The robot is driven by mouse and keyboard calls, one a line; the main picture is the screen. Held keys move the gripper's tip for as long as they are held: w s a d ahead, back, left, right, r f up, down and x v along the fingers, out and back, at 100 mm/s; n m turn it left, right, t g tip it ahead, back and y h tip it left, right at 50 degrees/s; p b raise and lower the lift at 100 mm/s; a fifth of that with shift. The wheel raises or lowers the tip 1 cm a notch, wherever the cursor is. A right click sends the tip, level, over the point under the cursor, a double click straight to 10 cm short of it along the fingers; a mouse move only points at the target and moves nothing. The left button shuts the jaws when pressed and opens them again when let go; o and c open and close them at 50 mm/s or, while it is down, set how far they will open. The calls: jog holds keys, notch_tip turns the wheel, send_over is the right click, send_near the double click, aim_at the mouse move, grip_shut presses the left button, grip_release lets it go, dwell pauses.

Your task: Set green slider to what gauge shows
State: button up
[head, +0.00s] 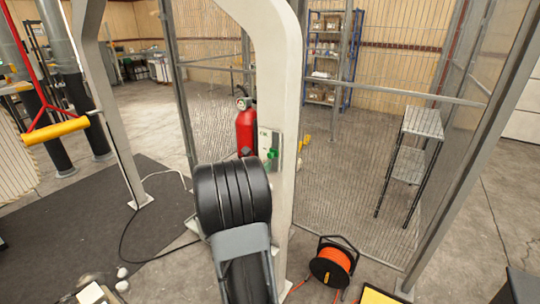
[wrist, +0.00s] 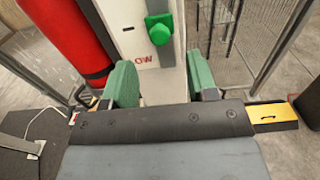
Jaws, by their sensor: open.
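The green slider (wrist: 160,28) is a green knob on a pale panel (wrist: 130,30) fixed to the white post. In the head view the slider (head: 272,153) shows small on the panel (head: 264,138), just above my arm. My gripper (wrist: 163,80) is open and empty, its two green-padded fingers apart, below the slider and not touching it in the wrist view. In the head view my arm hides most of the gripper. I cannot make out a gauge reading in either view.
A red fire extinguisher (head: 245,130) stands left of the post (head: 280,60), close to my gripper in the wrist view. Wire mesh fencing (head: 345,160) stands behind. An orange cable reel (head: 332,263) is on the floor at right. A yellow bar (head: 55,130) hangs at left.

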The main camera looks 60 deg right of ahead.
aim_at(269, 156)
jog(key=d+p, duration=0.1)
jog(key=d, duration=0.6)
jog(key=shift+d, duration=0.15)
grip_shut()
dwell(0.3)
